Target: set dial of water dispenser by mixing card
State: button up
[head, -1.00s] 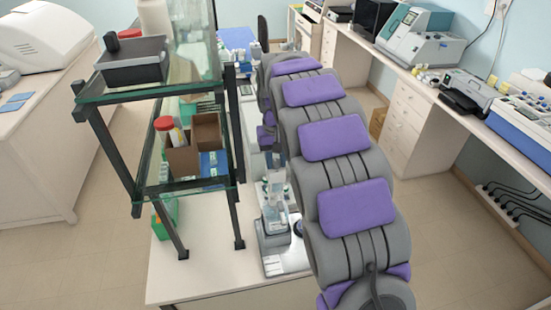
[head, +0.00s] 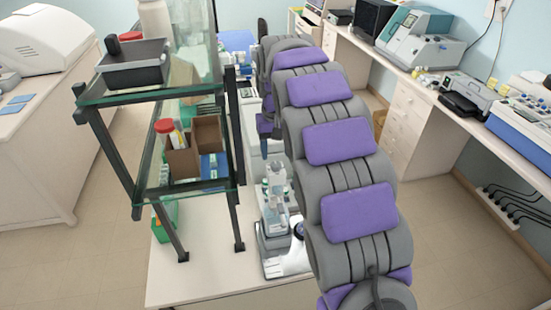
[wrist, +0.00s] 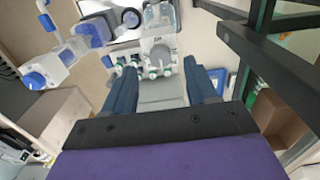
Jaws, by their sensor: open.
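My gripper (wrist: 165,82) is open and empty, its two dark blue fingers apart in the wrist view. Between and beyond the fingertips is a pale bench device (wrist: 160,42) with small round knobs at its near edge. It may be the water dispenser, but I cannot tell for sure. No dial setting can be read. I cannot make out the mixing card. In the head view my arm hides most of the gripper; a dark finger-like part (head: 264,140) shows left of the arm. A pale device with a clear vessel (head: 275,205) stands on the bench below it.
A dark-framed glass shelf (head: 165,95) stands left of my arm, carrying a black tray (head: 134,68) and a brown box (head: 206,132). Its frame (wrist: 270,70) is close on the right in the wrist view. A blue-and-white instrument (wrist: 62,52) is at upper left there.

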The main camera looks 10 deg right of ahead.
aim_at(276, 165)
notch_tip(276, 165, up, 13)
jog(key=p, duration=0.3)
jog(key=shift+f, duration=0.15)
dwell(0.4)
jog(key=s+f+b, duration=0.4)
jog(key=s+f, duration=0.5)
jog(key=s, duration=0.5)
jog(key=s+f+g+b, duration=0.1)
jog(key=s+f+b, duration=0.4)
jog(key=s+f, duration=0.4)
jog(key=s+f+b, duration=0.5)
jog(key=s+f, duration=0.4)
jog(key=s, duration=1)
jog(key=shift+f+g, duration=0.2)
jog(key=shift+g, duration=0.2)
jog(key=shift+w, duration=0.1)
